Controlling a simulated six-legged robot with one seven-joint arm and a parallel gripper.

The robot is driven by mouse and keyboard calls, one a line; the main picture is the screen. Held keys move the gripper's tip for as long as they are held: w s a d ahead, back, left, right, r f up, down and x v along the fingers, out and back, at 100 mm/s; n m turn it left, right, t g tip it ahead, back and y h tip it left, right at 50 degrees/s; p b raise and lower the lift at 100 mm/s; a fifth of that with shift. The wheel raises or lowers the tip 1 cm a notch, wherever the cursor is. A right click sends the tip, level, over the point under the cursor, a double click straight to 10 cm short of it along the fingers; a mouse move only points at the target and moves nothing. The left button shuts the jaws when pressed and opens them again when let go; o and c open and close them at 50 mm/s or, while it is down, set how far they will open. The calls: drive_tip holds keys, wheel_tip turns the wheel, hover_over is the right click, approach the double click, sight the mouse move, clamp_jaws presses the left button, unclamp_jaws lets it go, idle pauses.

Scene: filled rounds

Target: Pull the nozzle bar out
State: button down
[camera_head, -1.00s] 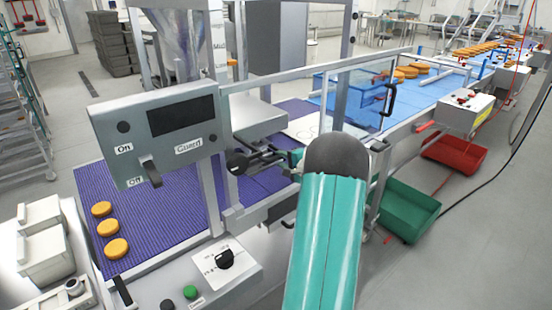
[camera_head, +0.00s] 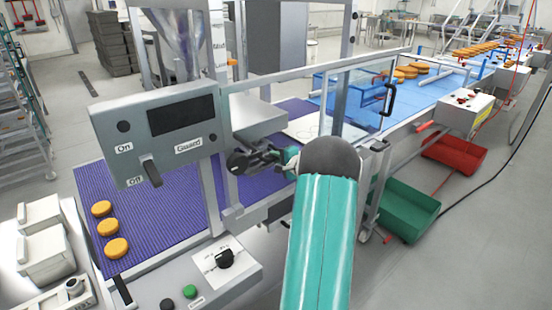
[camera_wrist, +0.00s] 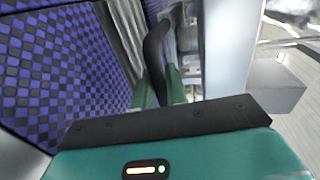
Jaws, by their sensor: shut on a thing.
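My gripper (camera_head: 264,160) reaches in from the right, beside the metal upright and above the purple belt. In the wrist view its two green fingers (camera_wrist: 160,88) are shut on a black curved handle (camera_wrist: 155,50), which runs up and away between them. I take this handle as part of the nozzle bar; most of the bar is hidden. A round black knob (camera_head: 238,162) shows just left of the gripper in the head view. I cannot tell whether it joins the held handle.
A grey control box (camera_head: 158,132) with a switch hangs at left. The purple belt (camera_head: 150,195) carries several orange rounds (camera_head: 108,227). A clear guard (camera_head: 355,95) with a black handle stands behind my arm. Green (camera_head: 405,208) and red (camera_head: 455,155) crates are at right.

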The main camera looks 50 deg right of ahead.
drive_tip(key=f+v, duration=0.3)
drive_tip(key=v, duration=1.4)
drive_tip(key=shift+s+f, duration=0.3)
drive_tip(key=shift+s, duration=0.2)
drive_tip(key=c, duration=1.5)
unclamp_jaws()
drive_tip(key=shift+s+r, duration=0.1)
drive_tip(key=shift+s, duration=0.05)
drive_tip(key=v, duration=1.3)
drive_tip(key=shift+s, duration=0.1)
